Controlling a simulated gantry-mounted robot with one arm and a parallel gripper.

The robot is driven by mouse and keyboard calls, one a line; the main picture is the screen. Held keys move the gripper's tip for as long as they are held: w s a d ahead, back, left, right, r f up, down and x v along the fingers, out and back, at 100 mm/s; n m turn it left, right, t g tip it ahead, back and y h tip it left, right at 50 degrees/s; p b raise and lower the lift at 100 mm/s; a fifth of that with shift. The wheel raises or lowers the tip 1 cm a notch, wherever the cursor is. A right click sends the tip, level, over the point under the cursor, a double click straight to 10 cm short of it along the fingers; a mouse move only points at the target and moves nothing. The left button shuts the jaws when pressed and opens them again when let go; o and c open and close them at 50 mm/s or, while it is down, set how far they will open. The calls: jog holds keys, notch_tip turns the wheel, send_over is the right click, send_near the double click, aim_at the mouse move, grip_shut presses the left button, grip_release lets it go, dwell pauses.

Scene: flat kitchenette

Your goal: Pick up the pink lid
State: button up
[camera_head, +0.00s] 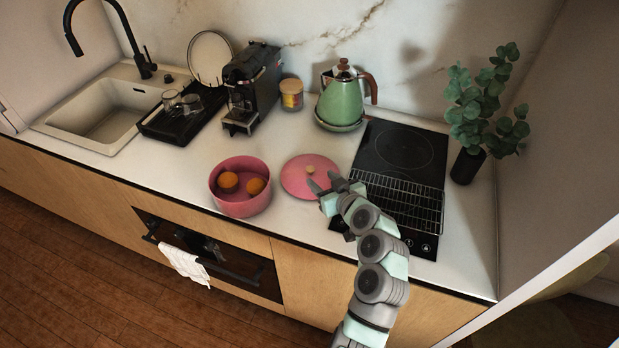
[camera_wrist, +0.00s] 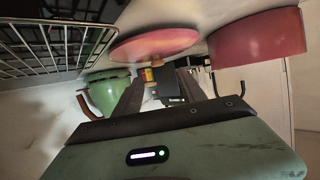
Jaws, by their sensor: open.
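The pink lid (camera_head: 303,176) is a flat disc with a small light knob, lying on the white counter between the pink pot and the cooktop. It also shows in the wrist view (camera_wrist: 150,44), which is upside down, just beyond my fingers. My gripper (camera_head: 325,183) is open and empty, at the right front edge of the lid. In the wrist view its dark fingers (camera_wrist: 155,95) point toward the lid. I cannot tell whether they touch it.
The pink pot (camera_head: 240,201) with two orange items stands left of the lid. A wire rack (camera_head: 400,200) lies on the black cooktop (camera_head: 388,150) to the right. A green kettle (camera_head: 341,100) stands behind. A coffee machine (camera_head: 250,88) and a jar (camera_head: 291,96) are at the back left.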

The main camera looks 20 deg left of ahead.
aim_at(311, 169)
jog(key=shift+x, duration=4.75)
jog(key=shift+w+d, duration=0.1)
jog(key=shift+d, duration=0.05)
grip_shut()
